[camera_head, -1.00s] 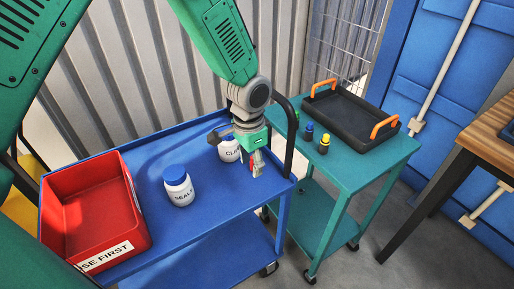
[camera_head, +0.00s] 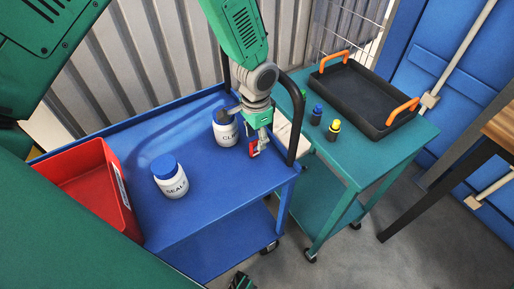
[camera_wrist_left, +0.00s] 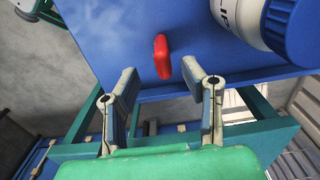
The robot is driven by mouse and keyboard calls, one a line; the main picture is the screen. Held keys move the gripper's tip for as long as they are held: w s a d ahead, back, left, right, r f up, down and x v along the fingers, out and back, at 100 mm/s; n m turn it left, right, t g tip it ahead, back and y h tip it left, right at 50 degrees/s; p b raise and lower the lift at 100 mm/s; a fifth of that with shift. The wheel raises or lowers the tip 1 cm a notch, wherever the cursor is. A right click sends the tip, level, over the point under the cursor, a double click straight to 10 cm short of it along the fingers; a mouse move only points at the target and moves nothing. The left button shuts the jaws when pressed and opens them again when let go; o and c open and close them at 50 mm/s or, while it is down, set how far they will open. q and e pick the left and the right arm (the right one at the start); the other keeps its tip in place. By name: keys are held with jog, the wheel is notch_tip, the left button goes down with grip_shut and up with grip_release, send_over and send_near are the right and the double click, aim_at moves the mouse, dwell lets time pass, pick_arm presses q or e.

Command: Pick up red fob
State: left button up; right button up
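The red fob (camera_head: 253,149) is on the blue cart's top (camera_head: 205,186), near its right end, beside the white bottle with a dark lid marked "CLIPS" (camera_head: 225,129). My left gripper (camera_head: 260,142) is just above the fob and hides part of it. In the left wrist view the gripper (camera_wrist_left: 170,88) is open, its two fingers apart and empty. My right gripper is not clearly in view.
A blue-lidded "SEALS" bottle (camera_head: 170,178) and a red bin (camera_head: 103,194) stand on the blue cart. The cart's black handle (camera_head: 298,120) rises right beside the gripper. A teal cart (camera_head: 345,160) holds a black tray (camera_head: 364,93) and small coloured bottles (camera_head: 333,129).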

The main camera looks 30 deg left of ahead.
aim_at(254, 149)
pick_arm(q)
jog(key=shift+a+f, duration=0.3)
jog(key=shift+f, duration=0.05)
notch_tip(254, 149, down, 4)
jog(key=shift+f, duration=0.2)
jog(key=shift+d+f, duration=0.15)
jog(key=shift+d, duration=0.25)
jog(key=shift+a, duration=0.2)
grip_shut()
jog(key=shift+a, duration=0.3)
